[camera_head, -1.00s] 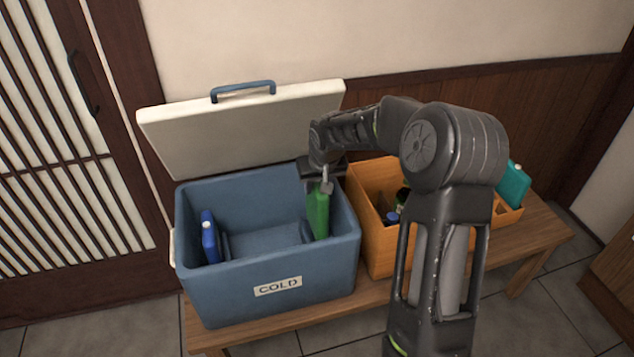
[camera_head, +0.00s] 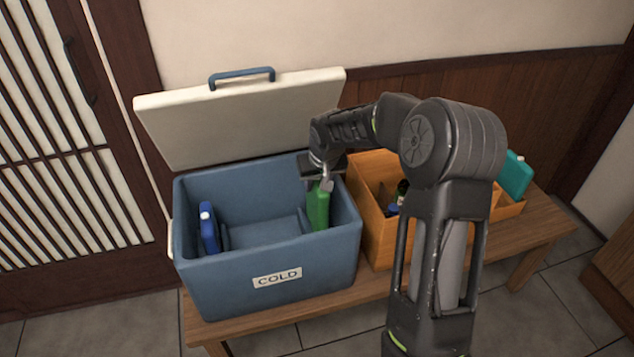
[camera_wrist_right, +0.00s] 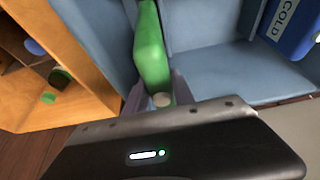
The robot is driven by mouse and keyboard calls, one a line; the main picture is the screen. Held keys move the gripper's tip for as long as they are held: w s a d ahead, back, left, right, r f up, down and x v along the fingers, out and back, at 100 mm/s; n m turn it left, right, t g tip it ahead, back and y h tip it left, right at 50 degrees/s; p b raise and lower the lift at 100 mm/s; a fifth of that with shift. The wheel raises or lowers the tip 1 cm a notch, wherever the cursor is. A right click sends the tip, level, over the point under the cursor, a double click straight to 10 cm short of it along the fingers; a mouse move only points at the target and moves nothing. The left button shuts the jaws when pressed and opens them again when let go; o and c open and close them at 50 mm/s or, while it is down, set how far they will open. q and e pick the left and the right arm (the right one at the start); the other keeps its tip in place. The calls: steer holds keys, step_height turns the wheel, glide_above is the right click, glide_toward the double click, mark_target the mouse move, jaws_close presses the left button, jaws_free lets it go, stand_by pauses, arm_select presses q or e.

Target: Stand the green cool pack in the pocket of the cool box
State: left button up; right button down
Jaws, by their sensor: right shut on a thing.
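The green cool pack (camera_head: 318,207) is upright inside the blue cool box (camera_head: 262,302), near its right wall. My right gripper (camera_head: 323,184) is shut on the top of the pack from above. In the right wrist view the pack (camera_wrist_right: 151,50) runs away from my right gripper (camera_wrist_right: 160,100), close along the box wall. The pocket is largely hidden behind the pack, and I cannot tell whether the pack's lower end rests on the floor. A blue cool pack (camera_head: 208,228) stands at the box's left side; it also shows in the right wrist view (camera_wrist_right: 292,28). My left gripper is out of view.
The cool box's pale lid (camera_head: 240,118) stands open behind it. An orange crate (camera_head: 375,236) with bottles stands close on the right. A teal pack (camera_head: 515,175) is at the crate's far right end. Both containers are on a wooden bench (camera_head: 520,255). The box's middle floor is clear.

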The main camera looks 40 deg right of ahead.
steer(key=shift+f+b, duration=0.4)
steer(key=shift+b, duration=0.1)
stand_by(1.0)
steer(key=shift+f, duration=0.1)
steer(key=shift+f+b, duration=0.6)
steer(key=shift+f+b, duration=0.65)
steer(key=shift+f, duration=0.15)
stand_by(0.3)
steer(key=shift+f+b, duration=0.85)
steer(key=shift+f, duration=0.25)
